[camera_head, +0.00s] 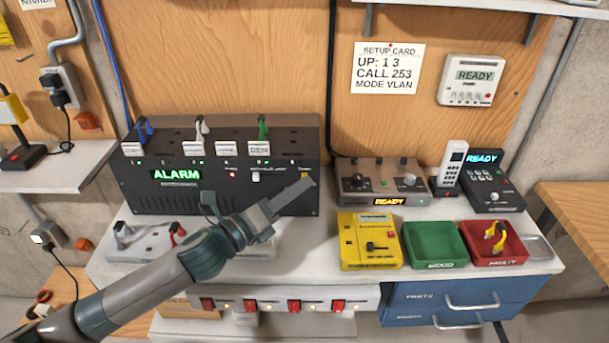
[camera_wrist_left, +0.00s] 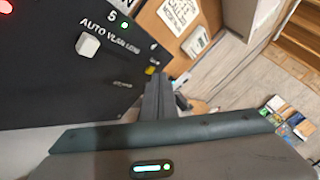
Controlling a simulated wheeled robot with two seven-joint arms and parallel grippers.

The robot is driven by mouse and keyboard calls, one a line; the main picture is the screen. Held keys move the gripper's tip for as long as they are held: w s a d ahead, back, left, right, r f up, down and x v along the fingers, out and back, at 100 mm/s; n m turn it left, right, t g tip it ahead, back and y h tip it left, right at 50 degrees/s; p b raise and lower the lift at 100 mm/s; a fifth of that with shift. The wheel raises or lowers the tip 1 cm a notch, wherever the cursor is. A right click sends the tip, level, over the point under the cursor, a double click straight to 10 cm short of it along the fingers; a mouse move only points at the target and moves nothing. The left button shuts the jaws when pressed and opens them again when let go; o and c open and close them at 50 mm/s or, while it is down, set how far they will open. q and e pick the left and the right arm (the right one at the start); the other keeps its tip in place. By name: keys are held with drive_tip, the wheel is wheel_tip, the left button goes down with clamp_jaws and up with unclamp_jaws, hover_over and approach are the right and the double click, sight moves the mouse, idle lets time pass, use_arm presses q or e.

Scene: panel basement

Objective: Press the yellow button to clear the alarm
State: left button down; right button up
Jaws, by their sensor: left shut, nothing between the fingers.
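The black panel box (camera_head: 150,200) stands at the back left of the bench, and its green display reads ALARM (camera_head: 177,175). A small yellow button (camera_wrist_left: 151,70) shows on the panel's face in the left wrist view, just beyond my fingers. In the head view the button's place at the panel's right end is mostly behind or beside my fingertips. My left gripper (camera_head: 306,184) is shut and empty, its tips close to the panel's lower right part. It also shows in the left wrist view (camera_wrist_left: 160,82). I cannot tell whether the tips touch the button. My right gripper is out of view.
Right of the panel stand a grey box (camera_head: 380,172) reading READY, a handset (camera_head: 452,165) and a dark phone unit (camera_head: 492,190). In front are a yellow box (camera_head: 368,245), a green tray (camera_head: 437,228) and a red tray (camera_head: 475,258). Red switches line the front strip.

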use_arm(q)
drive_tip(key=shift+w, duration=0.25)
idle(0.4)
drive_tip(key=shift+w, duration=0.1)
idle(0.3)
drive_tip(key=shift+s, duration=0.2)
drive_tip(key=shift+s+p, duration=0.4)
drive_tip(key=shift+s, duration=0.2)
drive_tip(key=shift+s, duration=0.1)
drive_tip(key=s+p, duration=0.1)
drive_tip(key=s, duration=0.3)
drive_tip(key=shift+s, duration=0.4)
idle(1.0)
